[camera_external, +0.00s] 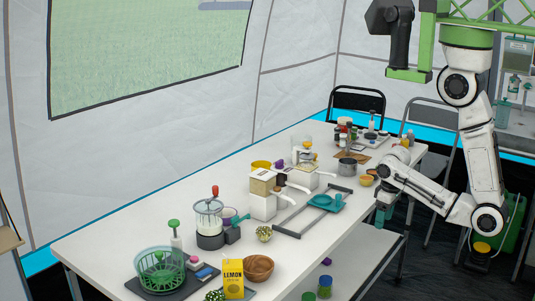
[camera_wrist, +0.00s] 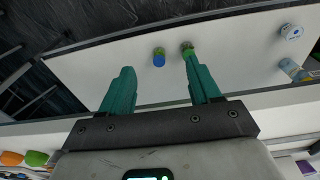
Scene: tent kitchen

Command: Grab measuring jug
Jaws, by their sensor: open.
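I cannot pick out the measuring jug with certainty. A clear vessel (camera_external: 209,221) with a dark base and a red knob stands on the table in the external view, with a purple cup just right of it. My gripper (camera_external: 383,215) hangs beside the table's right edge, far from that vessel.
The long white table (camera_external: 110,235) is crowded: a green basket (camera_external: 160,268), a yellow lemon carton (camera_external: 233,280), a wooden bowl (camera_external: 258,268), a grey frame (camera_external: 295,230) and a pot (camera_external: 347,167). A lower shelf (camera_external: 350,262) holds jars. Chairs stand behind.

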